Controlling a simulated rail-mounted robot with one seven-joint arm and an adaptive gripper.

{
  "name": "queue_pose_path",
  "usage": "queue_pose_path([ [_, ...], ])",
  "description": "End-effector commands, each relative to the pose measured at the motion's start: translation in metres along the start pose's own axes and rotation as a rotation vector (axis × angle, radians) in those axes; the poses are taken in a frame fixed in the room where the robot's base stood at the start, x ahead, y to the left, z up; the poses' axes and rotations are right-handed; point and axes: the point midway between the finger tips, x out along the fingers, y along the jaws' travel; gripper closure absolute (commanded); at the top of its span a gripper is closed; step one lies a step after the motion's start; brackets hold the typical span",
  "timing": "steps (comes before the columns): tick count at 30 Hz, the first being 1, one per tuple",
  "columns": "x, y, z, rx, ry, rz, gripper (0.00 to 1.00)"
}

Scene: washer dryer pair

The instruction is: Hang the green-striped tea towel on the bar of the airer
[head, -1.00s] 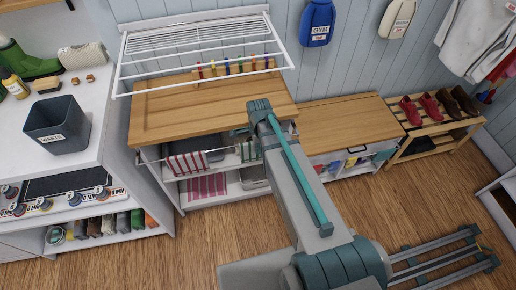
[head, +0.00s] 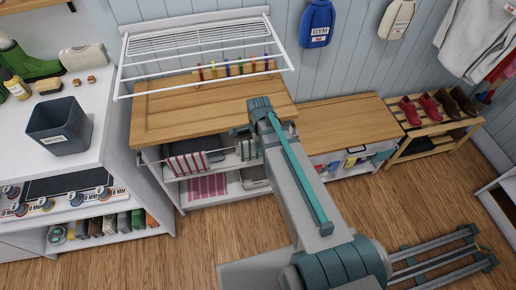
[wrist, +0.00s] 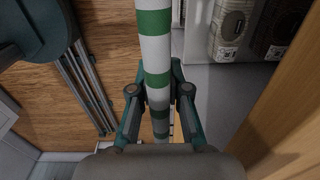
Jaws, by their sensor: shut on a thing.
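The green-and-white striped tea towel (wrist: 155,45) runs as a narrow strip through my gripper (wrist: 160,82) in the wrist view. My gripper is shut on it, with a finger on each side. In the head view a little of the green-striped cloth (head: 246,150) shows left of my arm, below the wooden top's front edge. The airer (head: 200,48) is a white wire rack on the wall above the wooden top. Its front bar (head: 205,83) is bare.
A red-striped towel (head: 186,165) hangs on a rail under the wooden top (head: 200,108). Pegs (head: 238,67) stand under the airer. A waste bin (head: 58,125) stands on the white counter at left. A lower wooden top (head: 345,122) and a shoe rack (head: 430,140) are at right.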

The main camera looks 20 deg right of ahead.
Motion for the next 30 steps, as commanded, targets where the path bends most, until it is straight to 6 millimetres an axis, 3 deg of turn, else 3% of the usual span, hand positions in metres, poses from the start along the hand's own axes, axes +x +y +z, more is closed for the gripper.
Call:
queue_pose_path([
  [30, -0.024, -0.001, 0.0, 0.0, 0.0, -0.001, 1.0],
])
